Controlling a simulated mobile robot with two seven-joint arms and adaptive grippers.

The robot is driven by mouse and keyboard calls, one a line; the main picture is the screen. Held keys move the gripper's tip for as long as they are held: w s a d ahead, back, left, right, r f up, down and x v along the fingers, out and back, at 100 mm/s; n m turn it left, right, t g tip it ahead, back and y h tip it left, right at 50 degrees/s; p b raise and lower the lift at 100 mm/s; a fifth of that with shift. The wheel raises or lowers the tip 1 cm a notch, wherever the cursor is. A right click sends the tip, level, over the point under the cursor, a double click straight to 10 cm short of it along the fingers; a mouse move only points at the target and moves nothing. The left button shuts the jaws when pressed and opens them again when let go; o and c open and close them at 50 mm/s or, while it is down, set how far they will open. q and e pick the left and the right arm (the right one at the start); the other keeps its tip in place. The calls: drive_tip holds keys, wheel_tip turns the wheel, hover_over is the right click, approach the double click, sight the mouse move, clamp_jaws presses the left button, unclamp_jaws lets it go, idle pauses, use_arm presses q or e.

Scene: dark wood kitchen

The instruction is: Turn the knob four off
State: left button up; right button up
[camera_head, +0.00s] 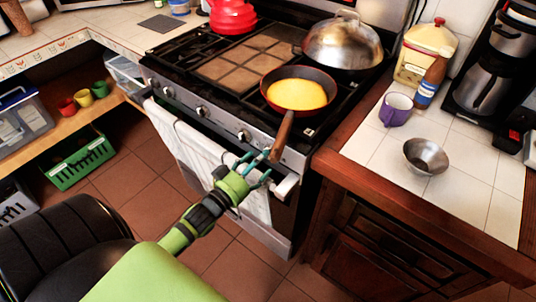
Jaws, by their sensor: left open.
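The stove's front panel (222,123) carries a row of silver knobs. I can make out a left knob (166,91), a middle knob (201,111) and a right knob (243,136). Any knob further right is hidden or unclear behind my fingers and the pan handle (282,136). My left gripper (257,168), with a green body and teal fingers, is open and empty. It is in front of the panel's right part, just below and right of the right knob, near the handle's end. Contact cannot be told. My right gripper is not in view.
A frying pan (316,112) with yellow food (297,94) sits on the front right burner, its handle overhanging the panel. A domed lid (343,43) and red kettle (232,15) are behind. A white towel (200,150) hangs on the oven door. The right counter holds a metal bowl (425,157) and purple mug (394,111).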

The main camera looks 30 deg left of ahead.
use_arm(q)
drive_tip(key=w, duration=0.3)
drive_tip(key=shift+w+d, duration=0.15)
drive_tip(key=shift+w, duration=0.05)
drive_tip(key=c, duration=1.2)
drive_tip(key=shift+o, duration=0.2)
drive_tip(key=shift+r+m+p, duration=0.25)
drive_tip(key=shift+m+p, duration=0.05)
drive_tip(key=shift+p, duration=0.15)
drive_tip(key=shift+m, duration=0.7)
drive_tip(key=o, duration=1.2)
drive_tip(key=shift+w, duration=0.1)
drive_tip(key=shift+c, duration=0.2)
